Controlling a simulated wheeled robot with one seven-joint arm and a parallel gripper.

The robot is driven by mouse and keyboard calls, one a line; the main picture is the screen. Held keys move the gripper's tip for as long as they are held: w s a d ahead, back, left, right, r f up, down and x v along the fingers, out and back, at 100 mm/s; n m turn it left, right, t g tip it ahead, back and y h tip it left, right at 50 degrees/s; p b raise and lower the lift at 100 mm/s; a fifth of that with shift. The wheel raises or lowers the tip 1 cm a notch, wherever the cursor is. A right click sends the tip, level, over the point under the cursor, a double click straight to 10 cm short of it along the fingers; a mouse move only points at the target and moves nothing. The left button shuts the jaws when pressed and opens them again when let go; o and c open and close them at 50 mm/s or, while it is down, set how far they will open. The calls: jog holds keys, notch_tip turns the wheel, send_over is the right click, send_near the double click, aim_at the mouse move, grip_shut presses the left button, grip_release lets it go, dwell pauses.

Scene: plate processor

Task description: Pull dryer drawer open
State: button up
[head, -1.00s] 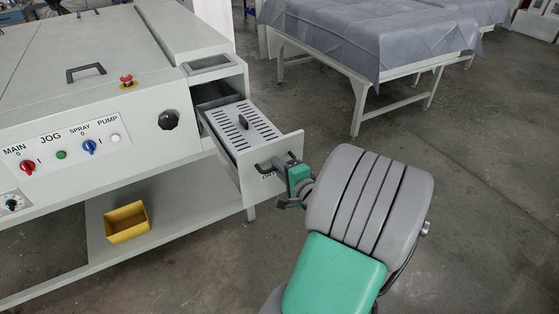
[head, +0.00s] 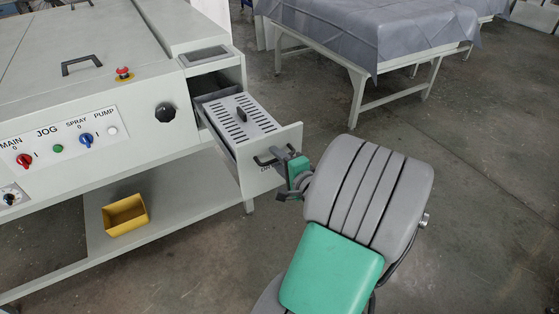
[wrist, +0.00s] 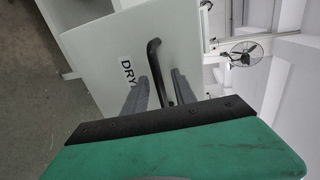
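The dryer drawer (head: 262,181) is pulled well out of the white machine, with a slotted grey cover (head: 238,118) on top and a dark bar handle on its front. In the wrist view, the drawer front (wrist: 102,60) carries black letters that read "DRY". My gripper (head: 280,172) is at the handle, in front of the drawer. In the wrist view, its two grey fingers (wrist: 158,92) stand apart, one on each side of the black handle (wrist: 154,62). Small gaps show between the fingers and the bar, so it looks open around the handle. The fingertips' depth is hard to judge.
The machine's control panel (head: 58,143) and black knob (head: 165,113) are left of the drawer. A yellow bin (head: 125,215) stands on the lower shelf. A cloth-covered table (head: 365,28) is behind. The floor at right is clear.

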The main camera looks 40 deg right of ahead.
jog(key=v, duration=0.7)
jog(key=shift+s, duration=0.3)
jog(key=w+a+f+n+g+y, duration=0.1)
jog(key=a+f+n+g+y, duration=0.25)
jog(key=a+n, duration=0.35)
jog(key=w+a+f+n+g+y, duration=0.1)
jog(key=a+f+n+g+y, duration=0.1)
jog(key=a+n+g, duration=0.55)
jog(key=s+a+r+n+g+h+p, duration=0.1)
jog(key=s+a+r+n+h, duration=0.2)
jog(key=a, duration=0.5)
notch_tip(320, 180, up, 3)
jog(key=shift+s+f+n, duration=0.15)
jog(key=shift+s+n, duration=0.65)
jog(key=shift+n, duration=0.25)
